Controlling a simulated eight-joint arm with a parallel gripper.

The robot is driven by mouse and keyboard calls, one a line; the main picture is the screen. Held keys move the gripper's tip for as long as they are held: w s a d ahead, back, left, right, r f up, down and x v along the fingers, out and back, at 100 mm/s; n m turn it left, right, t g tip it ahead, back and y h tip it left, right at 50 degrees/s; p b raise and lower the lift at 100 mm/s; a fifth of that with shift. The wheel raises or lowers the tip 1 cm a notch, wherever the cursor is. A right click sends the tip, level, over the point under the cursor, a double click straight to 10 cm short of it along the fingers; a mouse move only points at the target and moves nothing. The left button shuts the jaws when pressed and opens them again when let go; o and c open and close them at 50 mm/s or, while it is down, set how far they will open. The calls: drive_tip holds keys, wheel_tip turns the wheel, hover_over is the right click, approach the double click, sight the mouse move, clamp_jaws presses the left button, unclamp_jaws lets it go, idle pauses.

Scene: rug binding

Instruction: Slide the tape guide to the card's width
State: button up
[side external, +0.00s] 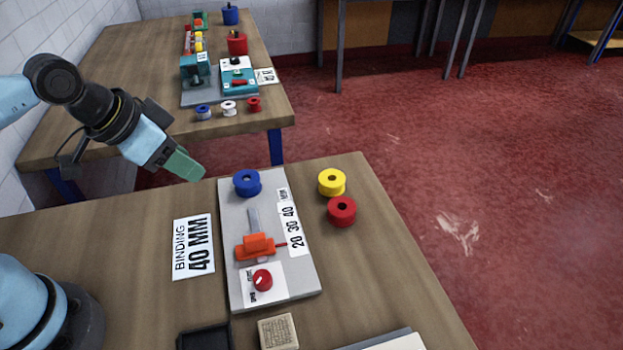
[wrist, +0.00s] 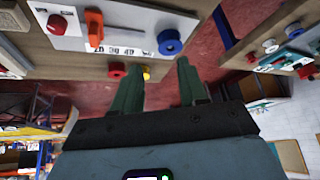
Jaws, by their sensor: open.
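The orange tape guide (side external: 256,247) sits on a slotted track on the grey base plate (side external: 300,268) on the near table. Its red pointer lies below the 20 end of the printed scale (side external: 293,228) marked 20, 30, 40. The white card (side external: 193,247) left of the plate reads "BINDING 40 MM". My gripper (side external: 190,165) is above the table's far edge, up and left of the plate, touching nothing. In the wrist view my gripper's green fingers (wrist: 157,88) are apart and empty; the orange guide (wrist: 95,28) shows at the upper left.
A blue spool (side external: 247,182) sits at the plate's far end and a red knob (side external: 263,279) at its near end. Yellow (side external: 332,181) and red (side external: 341,211) spools stand to the right. A black tray (side external: 205,338) and beige block (side external: 278,331) lie in front.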

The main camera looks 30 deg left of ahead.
sight(252, 237)
drive_tip(key=s+d+m+g+h, duration=0.2)
drive_tip(key=s+d+m+g, duration=0.1)
drive_tip(key=d+m, duration=0.4)
drive_tip(key=shift+n, duration=0.7)
drive_tip(key=shift+d+x, duration=0.15)
drive_tip(key=shift+x, duration=2.9)
drive_tip(key=shift+d+x, duration=0.2)
drive_tip(key=shift+x, duration=2.8)
drive_tip(key=shift+r, duration=0.15)
clamp_jaws()
drive_tip(key=shift+w, duration=0.1)
